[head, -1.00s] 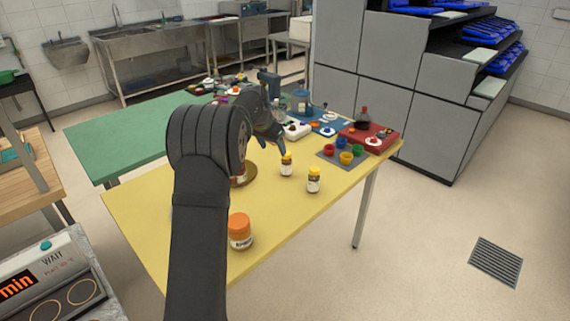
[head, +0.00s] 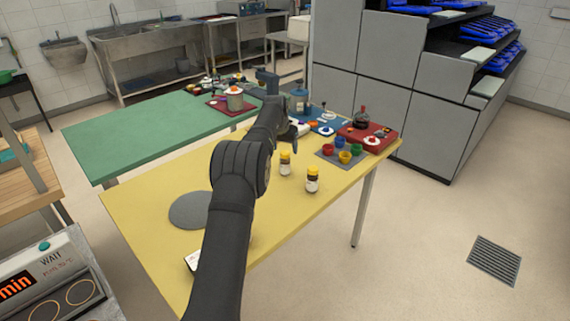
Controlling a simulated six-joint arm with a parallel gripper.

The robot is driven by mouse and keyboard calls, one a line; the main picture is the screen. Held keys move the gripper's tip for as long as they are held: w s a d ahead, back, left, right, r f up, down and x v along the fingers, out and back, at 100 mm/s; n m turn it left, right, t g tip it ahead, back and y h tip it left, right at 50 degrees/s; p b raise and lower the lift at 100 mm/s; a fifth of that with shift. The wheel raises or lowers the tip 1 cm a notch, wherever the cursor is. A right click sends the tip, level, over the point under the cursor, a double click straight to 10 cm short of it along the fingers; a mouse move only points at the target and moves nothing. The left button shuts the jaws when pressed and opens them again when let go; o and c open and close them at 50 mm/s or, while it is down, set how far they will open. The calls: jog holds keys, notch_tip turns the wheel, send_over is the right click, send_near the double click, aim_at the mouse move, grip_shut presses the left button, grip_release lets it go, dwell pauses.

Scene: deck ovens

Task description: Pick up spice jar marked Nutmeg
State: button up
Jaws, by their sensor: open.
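Two small spice jars with yellow caps and dark contents stand upright on the yellow table (head: 150,190). One jar (head: 285,163) is just right of my arm; the other jar (head: 312,180) is nearer and further right. Their labels are too small to read, so I cannot tell which is Nutmeg.
A grey mat (head: 326,153) with several coloured cups lies right of the jars. A grey disc (head: 190,210) lies left of my arm. The green table (head: 130,135) adjoins behind.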

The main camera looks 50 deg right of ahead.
aim_at(285, 153)
jog(key=shift+a+x, duration=0.15)
jog(key=shift+x, duration=1.45)
jog(key=shift+a+x, duration=0.1)
jog(key=shift+x, duration=1.55)
jog(key=shift+c, duration=0.4)
jog(key=c, duration=1)
